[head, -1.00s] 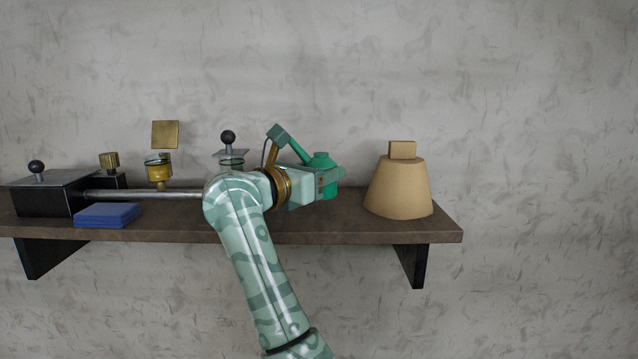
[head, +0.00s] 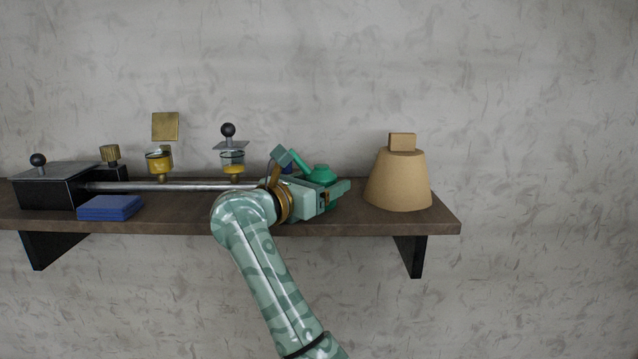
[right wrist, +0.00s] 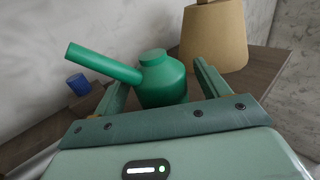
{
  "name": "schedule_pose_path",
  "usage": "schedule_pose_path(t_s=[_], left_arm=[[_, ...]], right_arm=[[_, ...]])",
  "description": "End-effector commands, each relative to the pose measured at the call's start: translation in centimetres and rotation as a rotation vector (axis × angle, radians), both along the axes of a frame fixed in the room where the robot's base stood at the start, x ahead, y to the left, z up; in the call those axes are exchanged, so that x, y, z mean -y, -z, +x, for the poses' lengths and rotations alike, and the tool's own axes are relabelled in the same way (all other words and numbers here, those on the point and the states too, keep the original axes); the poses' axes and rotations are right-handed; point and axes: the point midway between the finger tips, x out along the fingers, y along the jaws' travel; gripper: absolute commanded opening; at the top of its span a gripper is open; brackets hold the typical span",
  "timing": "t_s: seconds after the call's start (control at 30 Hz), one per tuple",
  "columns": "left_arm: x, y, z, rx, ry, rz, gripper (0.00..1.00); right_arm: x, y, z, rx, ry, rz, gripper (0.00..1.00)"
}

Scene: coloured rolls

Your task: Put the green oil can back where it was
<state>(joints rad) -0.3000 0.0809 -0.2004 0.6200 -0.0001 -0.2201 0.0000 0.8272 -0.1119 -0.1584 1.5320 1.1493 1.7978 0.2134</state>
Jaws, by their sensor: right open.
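The green oil can (head: 320,174) is at the shelf, left of the tan cone-shaped body, its spout pointing up and left. My right gripper (head: 335,192) is in front of it and hides its lower part. In the right wrist view the can (right wrist: 163,85) looks upright between the two open fingers, with a gap at the right finger. Its base is hidden there, so its contact with the shelf cannot be seen. My left gripper is not in view.
The shelf (head: 390,223) carries a tan cone-shaped body (head: 398,182) at right and a blue block stack (head: 110,207) at left. A metal rod (head: 170,187) with glass oilers runs behind my forearm. A small blue cylinder (right wrist: 78,84) stands beyond the spout.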

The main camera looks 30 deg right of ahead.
Motion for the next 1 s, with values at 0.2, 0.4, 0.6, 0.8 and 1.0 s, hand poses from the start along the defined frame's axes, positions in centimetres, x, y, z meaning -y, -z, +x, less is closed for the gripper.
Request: schedule_pose_path(t_s=[0.2, 0.4, 0.6, 0.8, 1.0], left_arm=[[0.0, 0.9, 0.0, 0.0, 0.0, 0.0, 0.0], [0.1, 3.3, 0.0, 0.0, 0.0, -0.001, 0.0], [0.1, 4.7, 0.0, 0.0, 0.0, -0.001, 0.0], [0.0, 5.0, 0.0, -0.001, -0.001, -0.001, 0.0], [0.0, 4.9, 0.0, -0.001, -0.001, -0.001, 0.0]], right_arm=[[-1.7, 0.1, -0.5, 0.002, -0.004, 0.003, 0.75], [-6.3, 0.3, -2.2, 0.003, -0.005, 0.004, 0.75], [-9.9, 0.0, -3.5, 0.0, -0.002, 0.001, 0.75], [-11.3, -0.3, -4.1, -0.001, 0.001, -0.001, 0.75], [-11.3, -0.4, -4.1, 0.0, 0.001, -0.001, 0.75]])
